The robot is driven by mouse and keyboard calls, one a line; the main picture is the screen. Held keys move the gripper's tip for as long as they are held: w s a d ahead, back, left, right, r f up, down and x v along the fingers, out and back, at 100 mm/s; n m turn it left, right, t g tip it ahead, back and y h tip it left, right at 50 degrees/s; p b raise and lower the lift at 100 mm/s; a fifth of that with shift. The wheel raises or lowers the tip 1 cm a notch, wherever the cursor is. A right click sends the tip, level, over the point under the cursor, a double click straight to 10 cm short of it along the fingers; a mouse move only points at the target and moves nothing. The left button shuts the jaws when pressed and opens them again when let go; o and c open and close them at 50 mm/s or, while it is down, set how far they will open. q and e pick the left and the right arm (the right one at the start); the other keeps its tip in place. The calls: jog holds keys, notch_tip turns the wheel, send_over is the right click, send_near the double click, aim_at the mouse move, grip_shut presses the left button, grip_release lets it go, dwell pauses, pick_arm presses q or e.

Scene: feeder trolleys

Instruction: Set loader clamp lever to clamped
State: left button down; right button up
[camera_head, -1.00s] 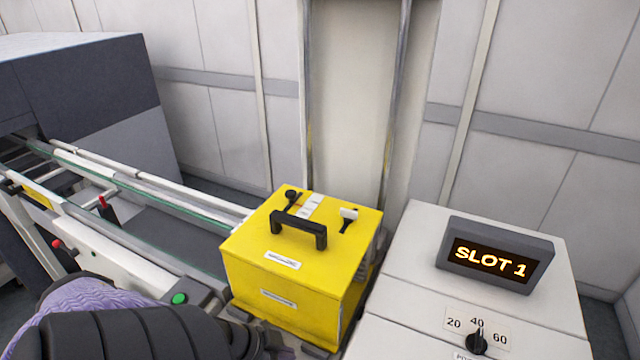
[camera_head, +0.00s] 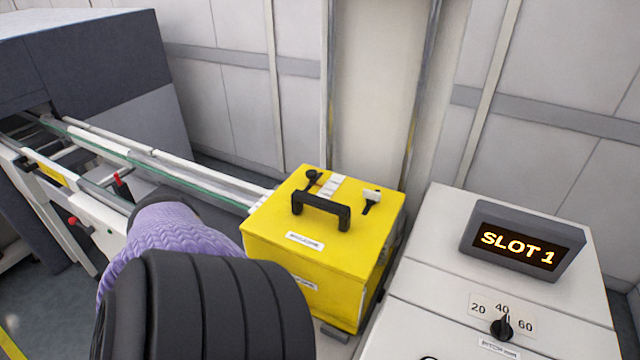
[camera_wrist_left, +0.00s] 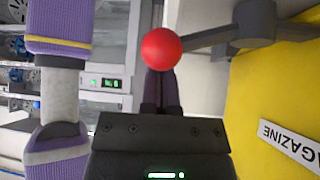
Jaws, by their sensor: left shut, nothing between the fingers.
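In the left wrist view a lever with a red ball knob (camera_wrist_left: 162,48) has a grey arm running right to a grey pivot (camera_wrist_left: 256,22), close to the yellow magazine box (camera_wrist_left: 270,90). My left gripper (camera_wrist_left: 160,84) is shut and empty, its fingers pointing at the knob. The knob covers the fingertips, so I cannot tell whether they touch it. In the head view my black and purple left arm hides the gripper and this lever. The yellow box with its black handle (camera_head: 321,208) stands right of the arm. My right gripper is not in view.
Rails (camera_head: 160,165) lead from a dark cabinet (camera_head: 90,70) toward the box. Two red-tipped controls (camera_head: 117,180) (camera_head: 73,221) stand by them. A white cabinet (camera_head: 440,245) with a SLOT 1 display (camera_head: 518,248) and a dial (camera_head: 502,328) is at right.

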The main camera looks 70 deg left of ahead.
pick_arm(q)
jog(key=shift+s+a+m+g, duration=0.15)
jog(key=shift+m+g, duration=0.15)
jog(key=shift+m, duration=0.1)
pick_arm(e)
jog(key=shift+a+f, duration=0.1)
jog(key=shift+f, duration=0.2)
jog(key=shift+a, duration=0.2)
pick_arm(q)
jog(key=shift+r, duration=0.15)
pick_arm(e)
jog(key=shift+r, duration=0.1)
